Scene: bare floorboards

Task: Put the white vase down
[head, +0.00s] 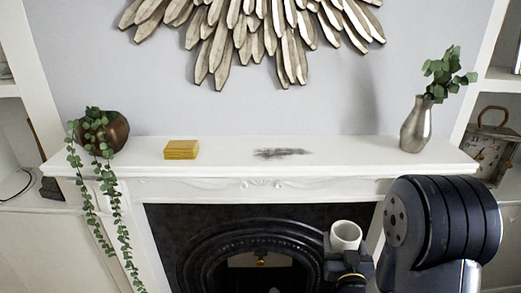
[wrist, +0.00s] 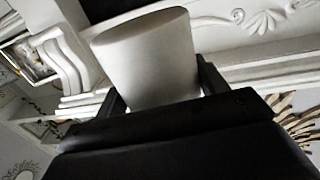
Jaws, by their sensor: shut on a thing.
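The white vase (head: 346,234) is a small plain cup-like vessel with an open top. It is held upright in the head view, in front of the dark fireplace and below the level of the mantel shelf (head: 330,166). My gripper (head: 347,262) is shut on it from below and in front. In the wrist view the vase (wrist: 147,60) sits between the two fingers of my gripper (wrist: 158,90), its pale side filling the gap. The vase's lower part is hidden by my gripper.
On the mantel stand a brown pot with a trailing plant (head: 115,133), a yellow box (head: 181,149) and a silver vase with green leaves (head: 416,125). A clock (head: 491,150) stands on the right shelf.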

